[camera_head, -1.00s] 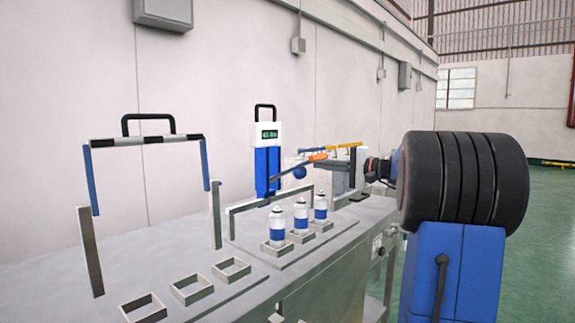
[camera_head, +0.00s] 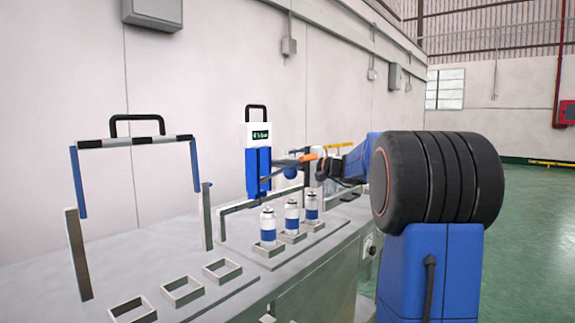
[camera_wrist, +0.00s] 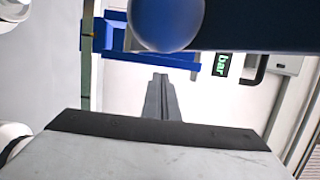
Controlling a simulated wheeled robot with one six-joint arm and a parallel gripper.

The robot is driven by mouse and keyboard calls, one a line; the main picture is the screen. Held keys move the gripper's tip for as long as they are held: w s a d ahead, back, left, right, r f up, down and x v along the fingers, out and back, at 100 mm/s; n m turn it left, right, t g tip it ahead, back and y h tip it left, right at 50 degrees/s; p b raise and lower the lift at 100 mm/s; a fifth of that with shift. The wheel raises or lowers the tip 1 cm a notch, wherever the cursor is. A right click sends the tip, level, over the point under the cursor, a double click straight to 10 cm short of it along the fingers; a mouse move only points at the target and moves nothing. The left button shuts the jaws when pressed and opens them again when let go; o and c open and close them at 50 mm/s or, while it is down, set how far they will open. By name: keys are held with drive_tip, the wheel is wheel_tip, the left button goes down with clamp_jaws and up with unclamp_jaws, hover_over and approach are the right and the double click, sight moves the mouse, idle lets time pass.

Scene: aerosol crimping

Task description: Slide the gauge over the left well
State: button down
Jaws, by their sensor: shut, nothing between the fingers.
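The gauge (camera_head: 258,160) is a white box with a lit green display and black handle above a blue body. It stands behind the bench; its display edge also shows in the wrist view (camera_wrist: 222,65). A dark arm with a blue ball knob (camera_head: 290,173) sticks out from it to the right. My gripper (camera_wrist: 160,82) is shut and empty, pointing toward the blue body. The knob looms large above the fingertips in the wrist view (camera_wrist: 167,20); I see no grip on it. Three square wells hold white-and-blue cans, the left one (camera_head: 268,226) among them.
Empty square wells (camera_head: 181,290) lie at the front left of the bench. A striped gate with a black handle (camera_head: 134,142) stands at the left, and a low metal frame (camera_head: 240,206) behind the cans. An orange-tipped tool (camera_head: 308,157) is close to my wrist.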

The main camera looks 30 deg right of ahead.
sight(258, 158)
drive_tip(key=shift+s+a, duration=0.1)
drive_tip(key=shift+a, duration=0.15)
drive_tip(key=s+a, duration=0.3)
drive_tip(key=a, duration=0.7)
drive_tip(key=shift+s+a, duration=0.2)
drive_tip(key=shift+s, duration=0.2)
drive_tip(key=shift+f, duration=0.1)
